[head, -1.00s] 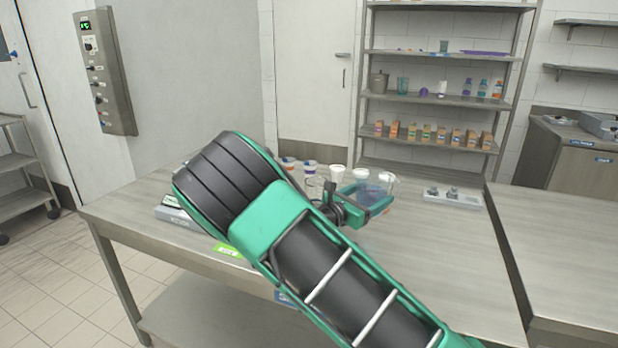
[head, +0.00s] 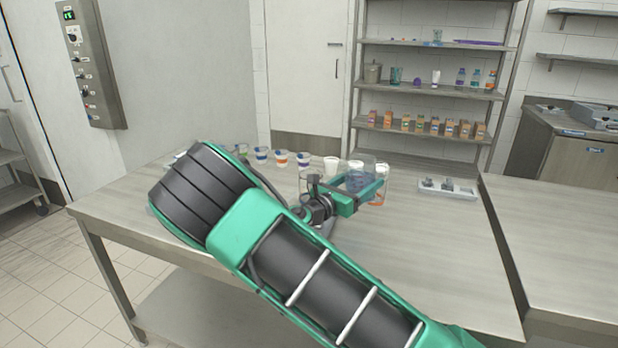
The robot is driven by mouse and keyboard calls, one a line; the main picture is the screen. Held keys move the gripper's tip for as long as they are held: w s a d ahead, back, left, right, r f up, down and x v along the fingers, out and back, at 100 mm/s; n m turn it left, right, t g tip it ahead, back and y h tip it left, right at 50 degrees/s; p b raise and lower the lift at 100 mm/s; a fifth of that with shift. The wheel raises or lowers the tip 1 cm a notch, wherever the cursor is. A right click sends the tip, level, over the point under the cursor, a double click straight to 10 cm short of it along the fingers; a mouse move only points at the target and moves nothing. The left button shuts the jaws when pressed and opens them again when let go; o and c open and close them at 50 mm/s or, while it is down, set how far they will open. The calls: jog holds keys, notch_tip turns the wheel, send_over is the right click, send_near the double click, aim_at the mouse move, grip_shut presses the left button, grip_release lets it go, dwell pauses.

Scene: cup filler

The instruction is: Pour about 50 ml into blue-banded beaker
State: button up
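My gripper (head: 361,191) is over the middle of the table, with its green fingers on either side of a clear, bluish-tinted container (head: 357,180). It appears closed on that container, which looks roughly upright; its contents are hard to make out. A row of small banded cups stands behind my arm. One with a blue band (head: 262,156) is left of an orange-banded cup (head: 281,158), and another with a blue or purple band (head: 304,161) is to the right. I cannot tell for certain which is the blue-banded beaker. The held container is apart from both, to their right.
White cups (head: 331,165) stand beside and behind the gripper, and an orange-marked one (head: 380,172) is just right of it. A pale tray (head: 447,189) lies farther right. The table's (head: 430,250) right front is clear. Shelves (head: 430,90) stand behind.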

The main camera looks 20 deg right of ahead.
aim_at(350, 157)
jog(key=shift+w+a+r+n+t+h, duration=0.1)
jog(key=shift+a+r+n+t+h, duration=0.2)
jog(key=shift+n, duration=0.2)
jog(key=shift+w+a+r+n+t+h, duration=0.1)
jog(key=shift+r+n+t, duration=0.1)
jog(key=shift+r+n, duration=0.25)
jog(key=shift+n+t+h, duration=0.3)
jog(key=shift+n+t, duration=0.2)
jog(key=shift+n, duration=0.45)
jog(key=r, duration=0.2)
jog(key=a+r, duration=0.1)
jog(key=r, duration=0.1)
jog(key=shift+w+r, duration=0.1)
jog(key=shift+w, duration=0.15)
jog(key=shift+w+a+r+n+t, duration=0.15)
jog(key=shift+a+r+n+t, duration=0.15)
jog(key=shift+n, duration=0.25)
jog(key=shift+w+a+r+n+t, duration=0.15)
jog(key=shift+r+n+t, duration=0.15)
jog(key=shift+n, duration=0.25)
jog(key=shift+r+p, duration=0.2)
jog(key=shift+p, duration=0.1)
jog(key=shift+a+r+n+t, duration=0.1)
jog(key=shift+r+n+t, duration=0.2)
jog(key=shift+n, duration=0.25)
jog(key=shift+a+r+n+t, duration=0.1)
jog(key=shift+r+n+t, duration=0.05)
jog(key=shift+n+t, duration=0.35)
